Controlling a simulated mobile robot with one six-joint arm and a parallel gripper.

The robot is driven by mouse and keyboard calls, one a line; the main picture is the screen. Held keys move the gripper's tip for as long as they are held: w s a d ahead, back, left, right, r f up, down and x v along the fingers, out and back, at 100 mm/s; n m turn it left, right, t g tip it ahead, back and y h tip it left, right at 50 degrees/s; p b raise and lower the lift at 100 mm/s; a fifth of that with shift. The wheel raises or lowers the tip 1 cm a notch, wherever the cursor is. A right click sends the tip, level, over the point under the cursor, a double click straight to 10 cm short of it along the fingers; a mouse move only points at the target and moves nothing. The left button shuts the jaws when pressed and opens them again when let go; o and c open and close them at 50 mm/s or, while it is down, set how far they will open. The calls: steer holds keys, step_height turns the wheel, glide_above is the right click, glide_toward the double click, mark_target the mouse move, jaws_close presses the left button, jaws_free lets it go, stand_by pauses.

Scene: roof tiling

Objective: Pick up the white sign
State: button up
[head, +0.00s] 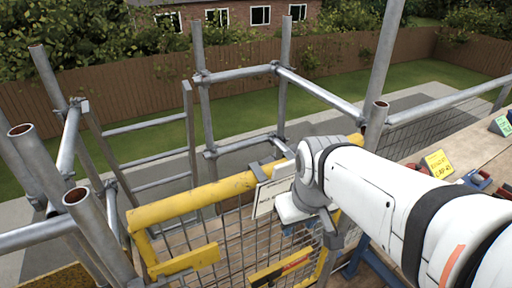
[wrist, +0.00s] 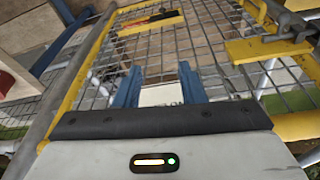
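The white sign (head: 268,196) is a pale rectangular panel with faint dark markings. In the head view it stands tilted against the yellow gate's top rail, partly hidden behind my gripper. In the wrist view, my gripper's (wrist: 165,88) blue fingers stand apart. A pale patch (wrist: 162,95) shows between them close to the palm; I cannot tell whether it is the sign. No contact with the sign is clear.
The yellow mesh gate (head: 190,198) stands below my gripper. Scaffold tubes (head: 205,100) rise at the left and behind. A wooden bench (head: 463,160) at the right carries a yellow sign (head: 438,164), a green sign (head: 503,125) and tools.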

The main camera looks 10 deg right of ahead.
steer(key=w+r+n+p, duration=0.2)
steer(key=w+r+n, duration=0.4)
steer(key=n, duration=0.3)
step_height(320, 180, up, 5)
steer(key=n+p, duration=0.1)
steer(key=n, duration=1)
glide_above(286, 164)
steer(key=s, duration=0.1)
steer(key=shift+d+f+g+y, duration=0.1)
steer(key=shift+g+y, duration=0.2)
steer(key=shift+y, duration=0.1)
steer(key=f, duration=0.4)
steer(key=w+f+p, duration=0.1)
steer(key=f, duration=0.2)
steer(key=shift+w, duration=0.1)
steer(key=shift+c, duration=0.3)
jaws_close()
